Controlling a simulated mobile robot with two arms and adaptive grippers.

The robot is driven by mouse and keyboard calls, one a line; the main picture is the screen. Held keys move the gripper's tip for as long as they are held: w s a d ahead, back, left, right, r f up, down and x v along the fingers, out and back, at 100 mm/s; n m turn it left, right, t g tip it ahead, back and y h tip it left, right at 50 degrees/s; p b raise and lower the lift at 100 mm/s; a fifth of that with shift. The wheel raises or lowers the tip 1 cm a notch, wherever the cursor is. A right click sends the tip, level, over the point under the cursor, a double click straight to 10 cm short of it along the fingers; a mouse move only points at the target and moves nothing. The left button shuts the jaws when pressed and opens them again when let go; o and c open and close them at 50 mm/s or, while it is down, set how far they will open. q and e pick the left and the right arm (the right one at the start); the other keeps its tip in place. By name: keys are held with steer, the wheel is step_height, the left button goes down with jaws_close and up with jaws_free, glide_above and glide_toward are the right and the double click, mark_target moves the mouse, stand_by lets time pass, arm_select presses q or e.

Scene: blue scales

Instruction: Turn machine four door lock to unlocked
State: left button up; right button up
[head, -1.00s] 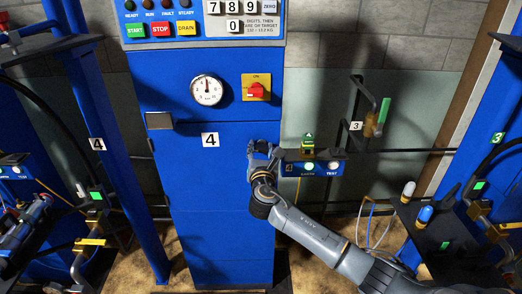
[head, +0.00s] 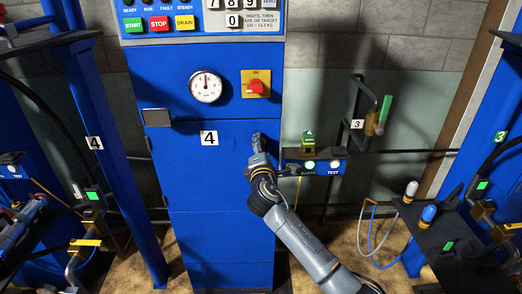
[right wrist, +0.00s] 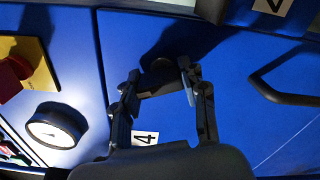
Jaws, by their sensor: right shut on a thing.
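Machine four is the blue cabinet (head: 190,222) in the middle of the head view, with a white "4" label (head: 209,138) on its door. My right gripper (head: 258,150) is at the door's right edge, level with the label. In the right wrist view the fingers of my right gripper (right wrist: 160,88) stand either side of a dark lock part (right wrist: 160,68) on the blue door and are shut on it. The lock is mostly hidden by the gripper in the head view, and I cannot read its setting. My left gripper is not in view.
A gauge (head: 206,87) and a red switch on a yellow plate (head: 256,84) sit above the door. A black door handle (right wrist: 280,92) shows in the wrist view. A small panel with lit buttons (head: 316,166) is just right of the gripper.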

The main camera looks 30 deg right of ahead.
steer(key=m+b, duration=0.1)
steer(key=m, duration=0.3)
steer(key=shift+m, duration=0.3)
stand_by(0.3)
steer(key=o, duration=1.2)
steer(key=shift+c, duration=0.2)
steer(key=v, duration=1.2)
